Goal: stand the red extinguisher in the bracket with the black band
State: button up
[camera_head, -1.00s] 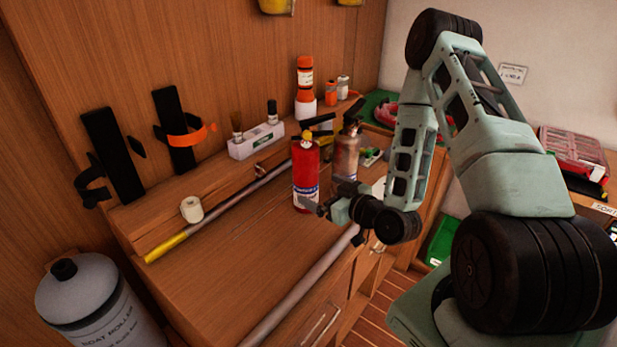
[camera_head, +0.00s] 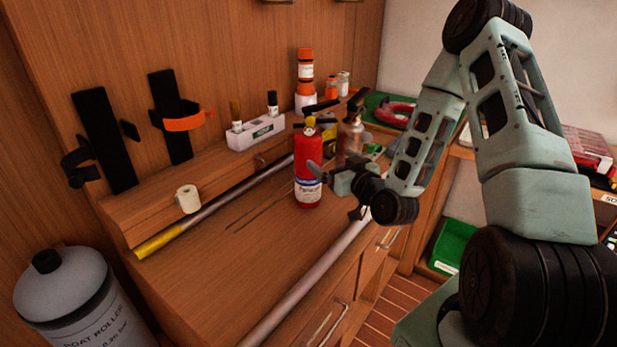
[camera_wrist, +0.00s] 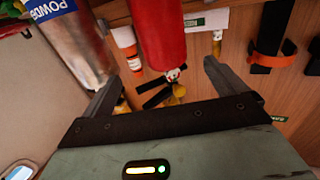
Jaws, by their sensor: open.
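The red extinguisher (camera_head: 308,160) stands upright on the wooden worktop, its black handle at the top. In the wrist view its red body (camera_wrist: 158,35) shows beyond and between my fingers, with its handle lower in the picture. My gripper (camera_head: 328,178) is open and empty, level with the extinguisher's middle at its right side. I cannot tell whether a finger touches it. The bracket with the black band (camera_head: 100,138) is on the wooden wall at far left and looks empty. The bracket with the orange band (camera_head: 172,135) is to its right, also empty.
A grey-brown extinguisher (camera_head: 351,142) stands close behind the red one, to its right. A white holder (camera_head: 256,132) stands near the wall.

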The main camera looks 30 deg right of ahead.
aim_at(316, 150)
jog(key=w+p, duration=0.1)
jog(key=w, duration=0.3)
jog(key=shift+d+r+p, duration=0.1)
jog(key=shift+p, duration=0.3)
jog(key=w+p, duration=0.2)
jog(key=w, duration=0.3)
jog(key=shift+a+f+p, duration=0.25)
jog(key=shift+p, duration=0.15)
jog(key=shift+w+f, duration=0.15)
jog(key=shift+w, duration=0.25)
jog(key=c, duration=2)
jog(key=shift+w+r, duration=0.1)
jog(key=shift+r, duration=0.1)
grip_shut()
jog(key=shift+r, duration=0.1)
